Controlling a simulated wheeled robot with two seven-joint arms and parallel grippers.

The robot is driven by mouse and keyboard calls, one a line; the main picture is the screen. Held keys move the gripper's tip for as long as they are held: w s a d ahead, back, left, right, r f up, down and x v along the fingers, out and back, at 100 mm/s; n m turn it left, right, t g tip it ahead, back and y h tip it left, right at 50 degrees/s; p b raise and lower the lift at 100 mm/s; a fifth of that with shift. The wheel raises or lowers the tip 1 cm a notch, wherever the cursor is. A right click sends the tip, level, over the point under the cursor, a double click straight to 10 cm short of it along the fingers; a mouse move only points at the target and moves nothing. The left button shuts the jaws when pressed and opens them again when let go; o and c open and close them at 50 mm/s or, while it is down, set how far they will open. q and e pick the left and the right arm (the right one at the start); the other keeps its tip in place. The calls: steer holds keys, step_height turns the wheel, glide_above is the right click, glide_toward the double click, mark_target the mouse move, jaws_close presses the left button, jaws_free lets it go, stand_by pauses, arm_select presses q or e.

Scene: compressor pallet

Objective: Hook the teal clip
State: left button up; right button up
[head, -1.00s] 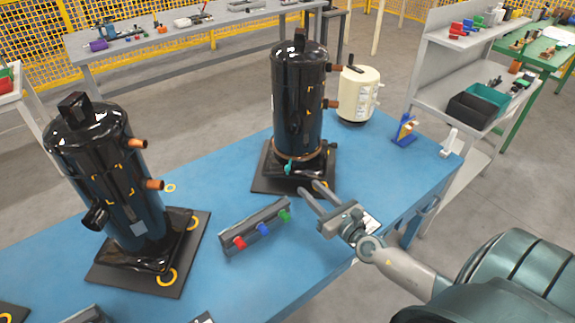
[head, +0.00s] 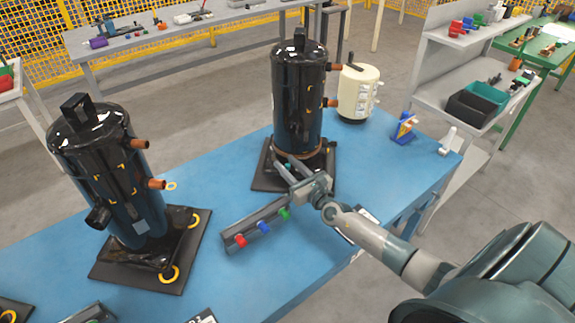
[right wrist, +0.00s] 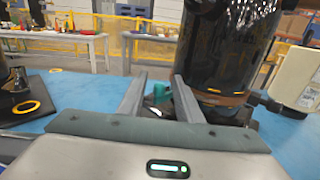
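The teal clip (right wrist: 160,94) shows in the right wrist view between my fingers, low in front of the tall black compressor (head: 299,100). In the head view the clip is hidden behind my right gripper (head: 282,163). My right gripper is open, its fingers apart and pointing at the compressor's foot. In the right wrist view the fingers (right wrist: 160,78) stand on either side of the clip; I cannot tell whether they touch it. The compressor stands upright on a dark base plate (head: 262,178). A copper-coloured band (right wrist: 220,98) runs round its lower part. My left gripper is not in view.
A grey rack (head: 255,222) with red, blue and green knobs lies left of my right gripper. A second black compressor (head: 110,175) stands at the left. A cream tank (head: 357,92) stands behind right.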

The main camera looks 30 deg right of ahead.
steer(key=shift+w, duration=0.15)
jaws_close()
